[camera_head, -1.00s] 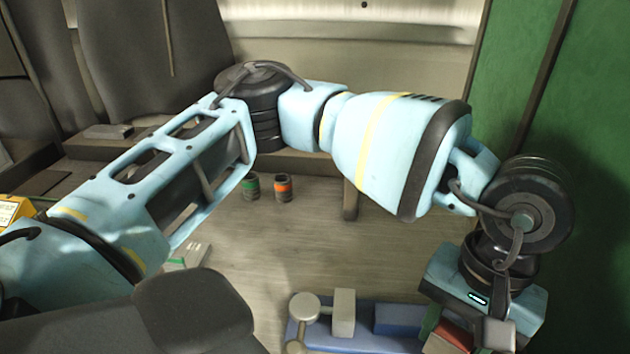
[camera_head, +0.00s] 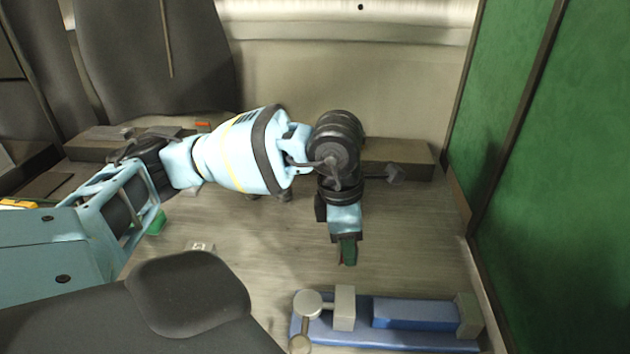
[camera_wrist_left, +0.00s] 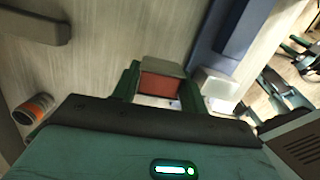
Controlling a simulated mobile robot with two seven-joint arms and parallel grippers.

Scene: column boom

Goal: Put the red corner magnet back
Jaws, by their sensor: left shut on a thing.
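The red corner magnet (camera_wrist_left: 160,84) shows in the left wrist view as a red block with a grey face. It sits between the two green fingers of my left gripper (camera_head: 347,250), which is shut on it. In the head view only a sliver of red shows beside the fingers. The gripper hangs fingers down, above the floor and behind the blue vise (camera_head: 415,313), apart from it. The vise has a blue bed with grey blocks near both ends. It also shows in the left wrist view (camera_wrist_left: 241,28). My right gripper is not in view.
A low ledge (camera_head: 400,155) runs along the back wall. A green panel wall (camera_head: 560,180) closes off the right. A can with an orange band (camera_wrist_left: 38,106) shows in the left wrist view. The floor (camera_head: 420,235) around my left gripper is clear.

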